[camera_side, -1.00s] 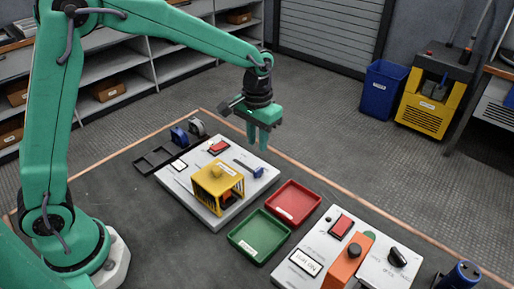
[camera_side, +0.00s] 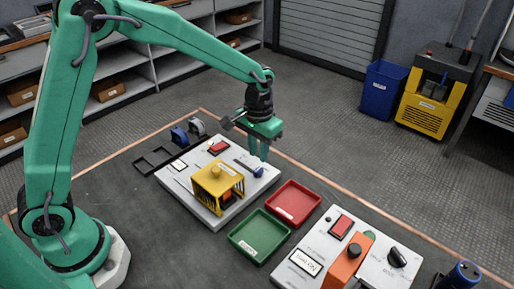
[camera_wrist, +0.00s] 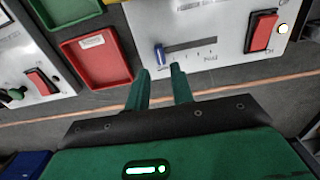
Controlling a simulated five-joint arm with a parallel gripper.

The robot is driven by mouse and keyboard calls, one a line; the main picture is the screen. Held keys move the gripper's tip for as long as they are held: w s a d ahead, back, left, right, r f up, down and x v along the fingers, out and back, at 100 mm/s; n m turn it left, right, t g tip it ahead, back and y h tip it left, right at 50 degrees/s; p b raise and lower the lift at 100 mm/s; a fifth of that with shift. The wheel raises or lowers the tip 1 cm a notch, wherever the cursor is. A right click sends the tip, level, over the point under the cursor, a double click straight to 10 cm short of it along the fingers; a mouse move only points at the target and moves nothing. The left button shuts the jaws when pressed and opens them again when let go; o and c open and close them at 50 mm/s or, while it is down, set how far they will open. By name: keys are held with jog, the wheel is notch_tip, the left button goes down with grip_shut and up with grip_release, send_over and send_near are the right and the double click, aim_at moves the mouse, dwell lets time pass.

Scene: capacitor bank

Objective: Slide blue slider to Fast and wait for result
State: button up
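The blue slider (camera_side: 258,172) sits at the right end of a dark slot on the light grey panel (camera_side: 208,213) in the side view. In the wrist view the blue slider (camera_wrist: 159,55) is at the slot's left end, above small tick marks and lettering too small to read surely. My gripper (camera_side: 258,155) points down just above and behind the slider. In the wrist view my gripper (camera_wrist: 160,70) has its two green fingers apart with nothing between them, and the slider is just beyond the fingertips. I cannot tell whether a finger touches it.
A yellow cage (camera_side: 216,181) and a red switch (camera_side: 219,147) stand on the same panel. A red tray (camera_side: 317,206) and a green tray (camera_side: 237,237) lie to its right. A second panel (camera_side: 296,277) has a display that seems to read "No test" and an orange block (camera_side: 345,264).

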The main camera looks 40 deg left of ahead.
aim_at(257, 169)
jog(key=shift+f, duration=2.75)
grip_shut()
jog(key=shift+a, duration=4.5)
jog(key=shift+o, duration=0.2)
grip_release()
